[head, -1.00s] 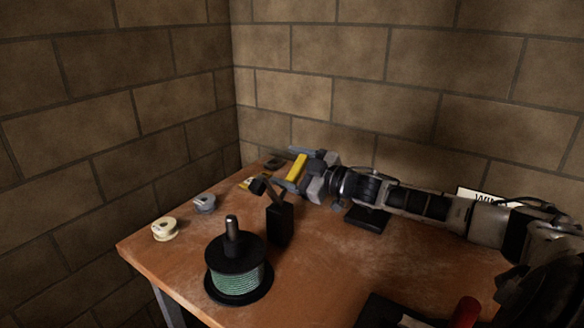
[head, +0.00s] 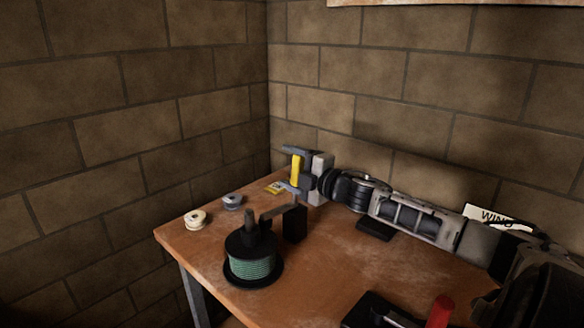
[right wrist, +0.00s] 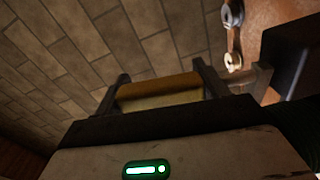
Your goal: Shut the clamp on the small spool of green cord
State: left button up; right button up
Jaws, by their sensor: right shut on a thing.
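The small spool of green cord (head: 250,267) stands upright on a black round base near the table's front left. The clamp (head: 295,222) is a black post behind it, right of its spindle. The right wrist view shows that yellow piece (right wrist: 160,91) between both fingers. My left gripper is out of view.
A cream spool (head: 195,219) and a grey spool (head: 233,201) stand along the table's left edge. A small yellow item (head: 275,187) lies behind them. A red cylinder (head: 440,311) is at the front right. Brick walls close off the back and left.

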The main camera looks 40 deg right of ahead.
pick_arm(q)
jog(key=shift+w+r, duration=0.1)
pick_arm(e)
jog(key=shift+a+n, duration=0.6)
jog(key=shift+n, duration=0.2)
jog(key=o, duration=1.2)
jog(key=shift+a, duration=0.1)
jog(key=shift+o, duration=0.9)
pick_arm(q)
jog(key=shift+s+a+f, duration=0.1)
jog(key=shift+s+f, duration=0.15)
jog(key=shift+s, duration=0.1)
pick_arm(e)
jog(key=shift+s, duration=0.1)
jog(key=shift+s+f, duration=0.1)
jog(key=shift+s, duration=0.25)
pick_arm(q)
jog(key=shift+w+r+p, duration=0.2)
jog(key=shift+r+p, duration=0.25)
jog(key=shift+p, duration=0.35)
pick_arm(e)
jog(key=s+d, duration=0.1)
jog(key=s, duration=1.4)
jog(key=shift+d, duration=0.15)
